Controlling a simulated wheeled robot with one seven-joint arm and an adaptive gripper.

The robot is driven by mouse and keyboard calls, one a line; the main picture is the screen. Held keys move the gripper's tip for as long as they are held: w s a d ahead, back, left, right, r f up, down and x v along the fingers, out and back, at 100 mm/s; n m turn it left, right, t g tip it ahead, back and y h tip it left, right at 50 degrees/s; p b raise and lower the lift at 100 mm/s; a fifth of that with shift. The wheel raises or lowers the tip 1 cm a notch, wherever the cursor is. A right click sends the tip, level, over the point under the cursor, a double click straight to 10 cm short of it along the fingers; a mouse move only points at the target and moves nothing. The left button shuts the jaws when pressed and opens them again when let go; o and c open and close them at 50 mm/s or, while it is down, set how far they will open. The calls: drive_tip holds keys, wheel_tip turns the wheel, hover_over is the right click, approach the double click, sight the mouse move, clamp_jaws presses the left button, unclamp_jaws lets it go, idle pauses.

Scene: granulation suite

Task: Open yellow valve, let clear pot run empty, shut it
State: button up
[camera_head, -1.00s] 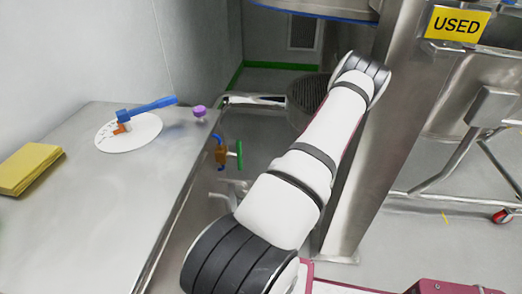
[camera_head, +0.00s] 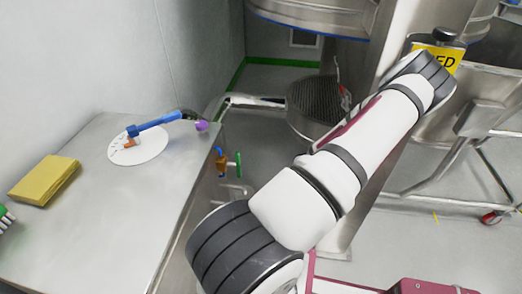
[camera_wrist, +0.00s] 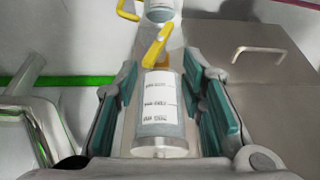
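My gripper (camera_wrist: 166,100) is open, with visible gaps on both sides of the pot; I cannot tell how deep the pot sits between the fingers. The yellow valve (camera_wrist: 156,46) has a slanted handle just above the pot in the picture. Another clear vessel (camera_wrist: 159,10) is cut off at the top, beside another yellow piece (camera_wrist: 127,9). The pot's fill level is unclear. The head view shows my arm but not my gripper, pot or yellow valve.
A steel bench (camera_head: 105,240) at left holds a yellow sponge (camera_head: 45,180) and a white disc (camera_head: 138,146) with a blue-handled tool.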

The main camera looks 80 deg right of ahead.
drive_tip(key=w+r+g+p, duration=0.2)
drive_tip(key=w+r, duration=0.1)
drive_tip(key=r, duration=0.7)
drive_tip(key=w+d+r+g+p, duration=0.1)
drive_tip(key=w+r+g+p, duration=0.1)
drive_tip(key=r, duration=0.8)
drive_tip(key=shift+w+d+r+n+g+h, duration=0.3)
drive_tip(key=shift+w+r+g+h, duration=0.1)
drive_tip(key=shift+g, duration=0.3)
drive_tip(key=shift+c, duration=0.3)
